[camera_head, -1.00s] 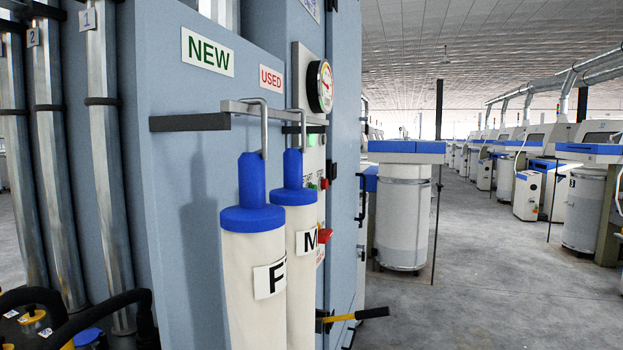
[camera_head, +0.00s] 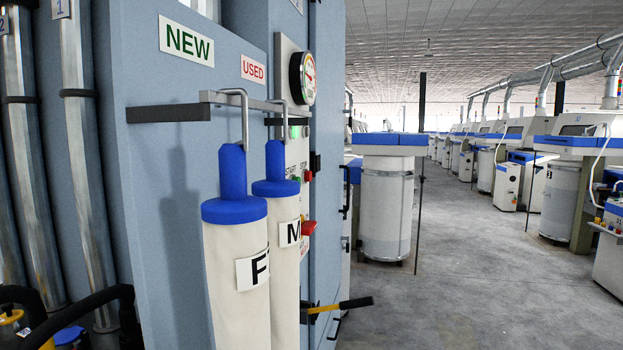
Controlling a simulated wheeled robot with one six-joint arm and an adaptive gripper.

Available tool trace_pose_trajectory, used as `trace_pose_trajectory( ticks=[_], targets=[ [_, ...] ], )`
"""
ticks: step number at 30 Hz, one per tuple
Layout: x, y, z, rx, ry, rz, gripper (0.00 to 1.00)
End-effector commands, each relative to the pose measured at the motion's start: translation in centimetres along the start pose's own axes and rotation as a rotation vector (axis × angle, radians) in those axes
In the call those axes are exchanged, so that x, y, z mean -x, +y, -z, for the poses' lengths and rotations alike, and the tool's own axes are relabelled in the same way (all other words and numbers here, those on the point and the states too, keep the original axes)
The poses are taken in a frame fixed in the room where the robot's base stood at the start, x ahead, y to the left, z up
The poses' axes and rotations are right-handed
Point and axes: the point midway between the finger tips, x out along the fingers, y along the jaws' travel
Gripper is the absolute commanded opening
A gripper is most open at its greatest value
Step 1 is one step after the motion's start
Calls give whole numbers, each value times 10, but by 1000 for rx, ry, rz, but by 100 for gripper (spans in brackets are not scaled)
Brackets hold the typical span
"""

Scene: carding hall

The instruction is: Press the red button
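A small red button (camera_head: 308,176) is on the narrow control panel (camera_head: 292,150) of the blue-grey cabinet, seen at a steep side angle. The word STOP seems to stand above it. A green button (camera_head: 295,178) sits to its left, partly hidden by the hanging bag. A larger red piece (camera_head: 308,228), perhaps a knob or switch, sticks out lower on the same panel. My gripper is not in view.
Two blue-topped white bags marked F (camera_head: 237,285) and M (camera_head: 286,285) hang from hooks before the panel. A yellow lever (camera_head: 345,304) with a black grip juts out low beside the cabinet. Open grey floor (camera_head: 450,270) lies to the right, with machines beyond.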

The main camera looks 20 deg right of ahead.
Motion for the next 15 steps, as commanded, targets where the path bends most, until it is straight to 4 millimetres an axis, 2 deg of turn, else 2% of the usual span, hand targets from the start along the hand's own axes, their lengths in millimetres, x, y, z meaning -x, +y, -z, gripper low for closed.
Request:
trace_pose_trajectory(
  ticks=[1, 7, 15],
  targets=[
    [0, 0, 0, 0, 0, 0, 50],
    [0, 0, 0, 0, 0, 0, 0],
    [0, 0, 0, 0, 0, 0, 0]
  ],
)
